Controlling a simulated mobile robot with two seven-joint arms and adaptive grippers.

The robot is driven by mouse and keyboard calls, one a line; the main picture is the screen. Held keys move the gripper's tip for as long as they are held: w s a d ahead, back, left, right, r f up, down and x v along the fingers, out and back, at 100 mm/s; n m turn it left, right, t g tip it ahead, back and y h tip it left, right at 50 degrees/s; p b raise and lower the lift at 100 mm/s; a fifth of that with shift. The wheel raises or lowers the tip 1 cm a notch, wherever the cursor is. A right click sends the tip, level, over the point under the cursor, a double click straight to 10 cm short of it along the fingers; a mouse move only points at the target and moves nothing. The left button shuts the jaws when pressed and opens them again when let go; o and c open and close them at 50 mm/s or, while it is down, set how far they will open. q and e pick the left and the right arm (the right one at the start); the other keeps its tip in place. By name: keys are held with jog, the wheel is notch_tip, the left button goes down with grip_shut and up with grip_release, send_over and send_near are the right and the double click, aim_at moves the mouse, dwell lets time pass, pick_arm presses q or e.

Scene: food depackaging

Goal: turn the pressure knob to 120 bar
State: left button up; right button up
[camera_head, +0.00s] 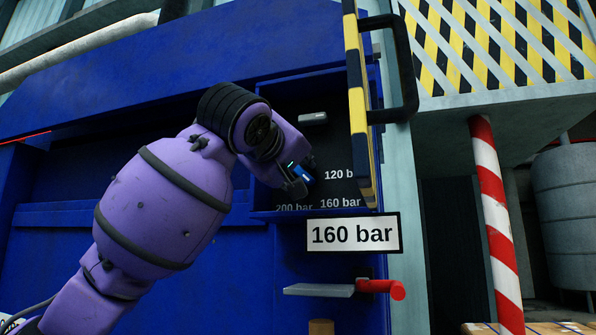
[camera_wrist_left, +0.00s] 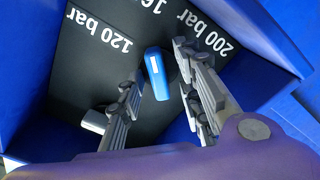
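A blue knob (camera_head: 303,173) with a light mark sits on a black panel (camera_head: 335,150) inside a blue recess. In the left wrist view the knob (camera_wrist_left: 157,78) shows between the two fingers of my left gripper (camera_wrist_left: 157,68), with gaps on both sides. My left gripper (camera_head: 298,178) is open around the knob in the head view. The panel has white labels for 120 bar (camera_head: 338,174), 160 bar (camera_head: 340,203) and 200 bar (camera_head: 293,208). A sign (camera_head: 353,235) below reads 160 bar. My right gripper is not in view.
A yellow-black striped door edge (camera_head: 356,100) with a black handle (camera_head: 405,70) stands right of the recess. A small pale fitting (camera_head: 312,118) is above the knob. A red-ended lever (camera_head: 385,287) is below the sign. A red-white pole (camera_head: 495,220) stands at right.

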pick_arm(q)
jog(key=shift+r, duration=0.1)
grip_shut()
dwell(0.4)
jog(key=n, duration=0.4)
jog(key=shift+n, duration=0.3)
jog(key=n, duration=0.4)
jog(key=shift+f, duration=0.2)
jog(key=shift+n, duration=0.3)
grip_release()
jog(key=shift+a, duration=0.1)
jog(key=shift+s, duration=0.1)
